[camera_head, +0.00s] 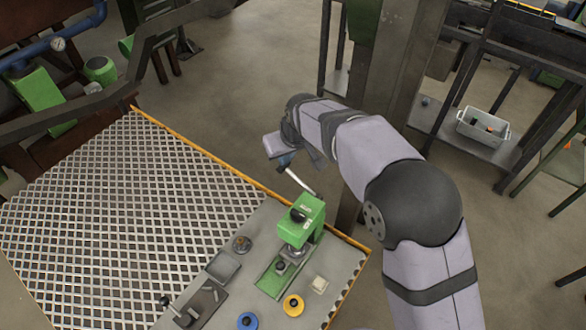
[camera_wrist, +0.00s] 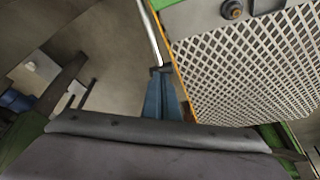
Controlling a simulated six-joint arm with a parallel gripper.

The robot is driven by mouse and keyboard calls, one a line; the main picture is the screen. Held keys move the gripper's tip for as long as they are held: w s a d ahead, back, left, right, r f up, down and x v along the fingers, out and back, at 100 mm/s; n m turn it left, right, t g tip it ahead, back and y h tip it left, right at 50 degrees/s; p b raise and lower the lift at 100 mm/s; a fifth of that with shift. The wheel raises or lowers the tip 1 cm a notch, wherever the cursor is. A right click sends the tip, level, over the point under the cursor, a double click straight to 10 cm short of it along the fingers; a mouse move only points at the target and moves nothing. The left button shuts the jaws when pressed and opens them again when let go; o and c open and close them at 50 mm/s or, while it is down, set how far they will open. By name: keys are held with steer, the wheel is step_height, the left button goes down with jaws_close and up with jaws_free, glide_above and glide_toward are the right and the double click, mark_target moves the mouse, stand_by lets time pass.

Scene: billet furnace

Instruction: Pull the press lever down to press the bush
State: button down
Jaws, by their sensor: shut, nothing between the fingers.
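The green press (camera_head: 308,212) stands on the grey plate near the right corner of the bench, upright. Its lever (camera_head: 301,182) is a thin metal rod rising up and left from the press head. The lever (camera_wrist: 149,30) also runs down from the top edge in the wrist view. My gripper (camera_head: 285,162) is at the lever's upper end, its blue fingers shut. In the wrist view the fingertips (camera_wrist: 160,72) are at the rod's end; I cannot tell whether they touch it. A small grey part (camera_head: 281,266) sits on the press base; I cannot tell if it is the bush.
A yellow ring (camera_head: 293,305), a blue ring (camera_head: 247,321) and a pale block (camera_head: 320,285) lie near the press. A dark fixture with a small handle (camera_head: 195,304) is left of it. The mesh bench top (camera_head: 120,215) is clear. A grey bin (camera_head: 483,129) stands on a far shelf.

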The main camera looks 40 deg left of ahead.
steer(key=shift+a+f, duration=0.3)
steer(key=shift+s+a+f+b, duration=0.1)
steer(key=shift+a+f+b, duration=0.1)
steer(key=shift+f, duration=0.4)
steer(key=shift+w+a+f+b, duration=0.1)
steer(key=shift+f+b, duration=0.15)
steer(key=shift+f, duration=0.4)
steer(key=shift+s+a+f+b, duration=0.1)
steer(key=shift+a+f+b, duration=0.1)
steer(key=shift+f, duration=0.4)
stand_by(2.5)
steer(key=shift+a+r+p, duration=0.1)
steer(key=shift+r+p, duration=0.8)
steer(key=shift+r, duration=0.3)
steer(key=shift+r+p, duration=1.45)
steer(key=shift+r, duration=0.75)
step_height(320, 180, up, 5)
steer(key=p, duration=0.3)
steer(key=shift+p, duration=0.3)
steer(key=shift+w, duration=0.2)
